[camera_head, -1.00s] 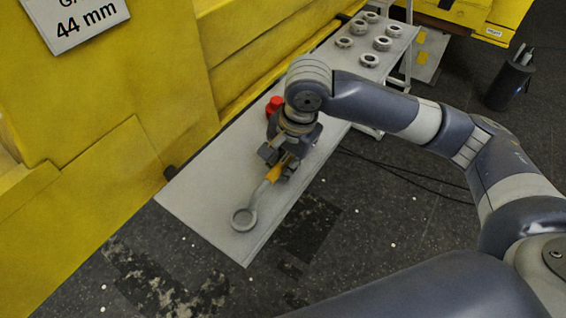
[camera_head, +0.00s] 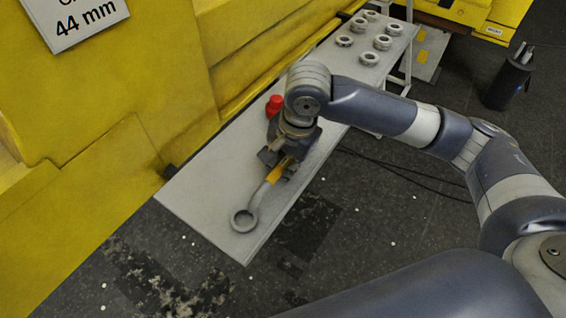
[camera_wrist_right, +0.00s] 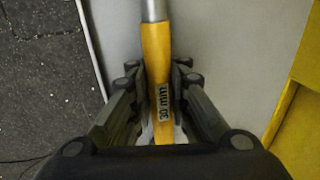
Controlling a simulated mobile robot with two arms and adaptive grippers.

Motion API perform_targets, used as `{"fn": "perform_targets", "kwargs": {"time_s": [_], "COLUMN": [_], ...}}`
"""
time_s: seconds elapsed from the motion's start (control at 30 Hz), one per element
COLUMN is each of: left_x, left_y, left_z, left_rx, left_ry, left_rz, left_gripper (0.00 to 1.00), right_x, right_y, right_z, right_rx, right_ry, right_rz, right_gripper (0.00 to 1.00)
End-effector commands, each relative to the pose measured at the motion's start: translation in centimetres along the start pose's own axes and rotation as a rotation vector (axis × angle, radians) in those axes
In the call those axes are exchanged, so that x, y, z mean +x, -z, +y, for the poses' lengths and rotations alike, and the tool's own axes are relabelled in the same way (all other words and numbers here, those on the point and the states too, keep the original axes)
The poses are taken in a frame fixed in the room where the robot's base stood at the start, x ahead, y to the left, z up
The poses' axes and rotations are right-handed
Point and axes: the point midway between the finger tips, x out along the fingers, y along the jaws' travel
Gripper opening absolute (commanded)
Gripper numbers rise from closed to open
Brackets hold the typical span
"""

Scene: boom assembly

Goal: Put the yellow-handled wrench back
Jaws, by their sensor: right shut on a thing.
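The yellow-handled wrench (camera_head: 245,217) has a grey ring head and a yellow handle. It is over the near end of the grey bench (camera_head: 205,195), ring toward the bench's near end. I cannot tell whether it touches the surface. My right gripper (camera_head: 277,166) is shut on the yellow handle, fingers on both sides of it. In the right wrist view the handle (camera_wrist_right: 157,60) runs between the fingertips (camera_wrist_right: 158,80), with a "30 mm" label on it. My left gripper is not in view.
A red object (camera_head: 274,105) stands on the bench just behind my right gripper. Several grey rings (camera_head: 383,42) sit at the bench's far end. A yellow machine wall (camera_head: 150,80) borders the bench on the left. A dark bin (camera_head: 508,85) stands on the floor at right.

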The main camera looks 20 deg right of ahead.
Motion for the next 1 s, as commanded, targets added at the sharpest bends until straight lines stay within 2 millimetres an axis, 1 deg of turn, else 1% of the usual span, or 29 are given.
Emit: {"fn": "perform_targets", "kwargs": {"time_s": [0.03,0.07,0.1,0.13,0.47,0.57,0.67,0.77,1.0], "left_x": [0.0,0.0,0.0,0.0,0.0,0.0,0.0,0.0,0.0], "left_y": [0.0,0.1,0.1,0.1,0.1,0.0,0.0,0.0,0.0], "left_z": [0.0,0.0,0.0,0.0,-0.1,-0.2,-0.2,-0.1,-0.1], "left_rx": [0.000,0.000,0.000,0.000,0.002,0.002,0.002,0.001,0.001], "left_ry": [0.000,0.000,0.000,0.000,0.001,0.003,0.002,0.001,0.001], "left_rz": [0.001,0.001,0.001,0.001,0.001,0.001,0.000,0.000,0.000], "left_gripper": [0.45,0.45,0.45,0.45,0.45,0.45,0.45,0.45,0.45], "right_x": [0.0,-0.1,0.0,0.0,0.1,-0.2,-1.2,-3.1,-8.3], "right_y": [0.0,0.0,0.0,0.0,0.0,0.0,0.0,0.0,0.0], "right_z": [-0.1,-0.1,-0.1,0.0,0.1,0.1,0.0,-0.1,-0.1], "right_rx": [0.000,0.000,-0.001,-0.001,0.000,0.000,-0.002,-0.002,-0.002], "right_ry": [0.002,0.002,0.001,0.001,-0.004,-0.003,0.000,0.002,0.004], "right_rz": [0.000,0.000,0.000,0.000,-0.001,0.000,0.001,0.001,0.002], "right_gripper": [0.19,0.25,0.35,0.40,0.40,0.40,0.40,0.40,0.40]}}
